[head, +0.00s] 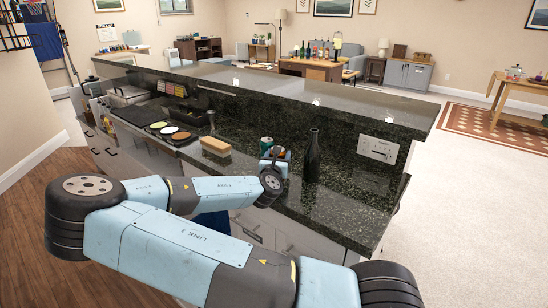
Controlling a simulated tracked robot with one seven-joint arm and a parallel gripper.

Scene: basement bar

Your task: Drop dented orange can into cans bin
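A small can (266,144) stands on the dark granite counter (345,197), just behind the end of my arm. It looks green with some red, and its lower part is hidden; I cannot tell whether it is dented. No clearly orange can shows. My gripper (277,156) is over the counter, between this can and a dark bottle. It is small and partly hidden by my wrist, so its fingers and anything between them cannot be made out. A blue thing (214,222) shows partly behind my arm, low in front of the counter; I cannot tell whether it is a bin.
The tall dark bottle (312,158) stands close to the right of my gripper. A wooden brush (215,146) lies to the left, with several small round dishes (170,130) beyond it. A raised granite ledge (330,100) runs behind. The counter's right end is clear.

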